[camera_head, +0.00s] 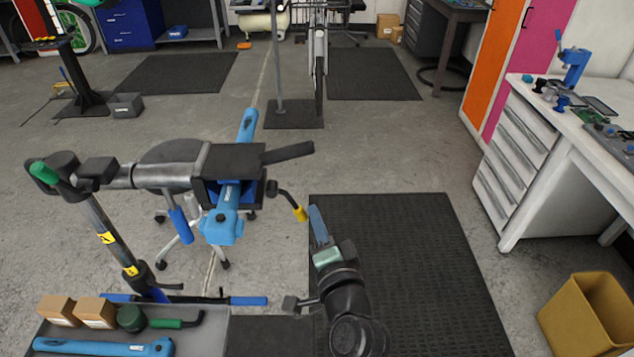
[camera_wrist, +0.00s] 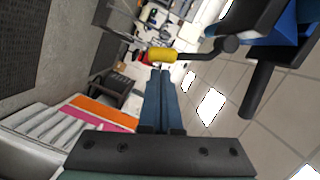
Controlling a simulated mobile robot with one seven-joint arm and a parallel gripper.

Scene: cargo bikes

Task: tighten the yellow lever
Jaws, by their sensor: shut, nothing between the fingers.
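The yellow lever (camera_head: 299,213) is a short black bent rod with a yellow grip. It hangs down to the right from the black clamp head (camera_head: 238,160) of the repair stand. In the wrist view the yellow grip (camera_wrist: 162,54) lies across the picture just beyond my fingertips. My gripper (camera_head: 314,210) is shut and empty, with its blue fingers just right of the yellow grip in the head view. In the wrist view the closed fingers (camera_wrist: 160,74) point at the grip. I cannot tell whether they touch it.
The clamp holds a light blue tube (camera_head: 227,200). A black handle (camera_head: 288,153) sticks out right above the lever. A tool tray (camera_head: 212,335) is at lower left. A white drawer bench (camera_head: 520,135) stands right. The floor mat (camera_head: 420,270) is clear beyond my arm.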

